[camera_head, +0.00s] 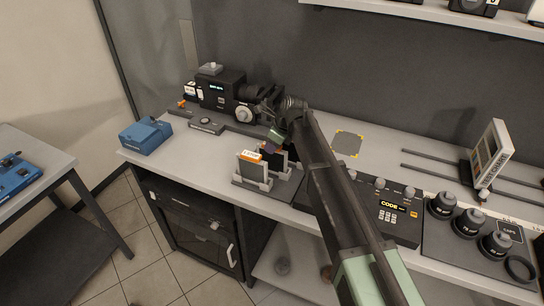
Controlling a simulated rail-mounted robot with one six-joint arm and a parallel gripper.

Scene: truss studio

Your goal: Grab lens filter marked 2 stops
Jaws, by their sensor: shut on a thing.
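A filter stand (284,174) sits near the front edge of the bench. A pale square filter with an orange label (250,156) stands upright in its front slot; its lettering is too small to read for sure. A darker filter (279,160) is just behind it, partly hidden by the front filter and my gripper. My gripper (274,143) reaches down over the stand from the right and is shut on the top of this darker filter. The marking on the held filter cannot be read. It is still at the stand; whether it is clear of its slot cannot be told.
A black camera (221,90) on a rail stands behind left, with a blue box (145,136) at the bench's left end. A code panel (387,214), several black lens pieces (468,222) and a colour chart (492,153) are right. A yellow-cornered grey pad (347,144) lies empty.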

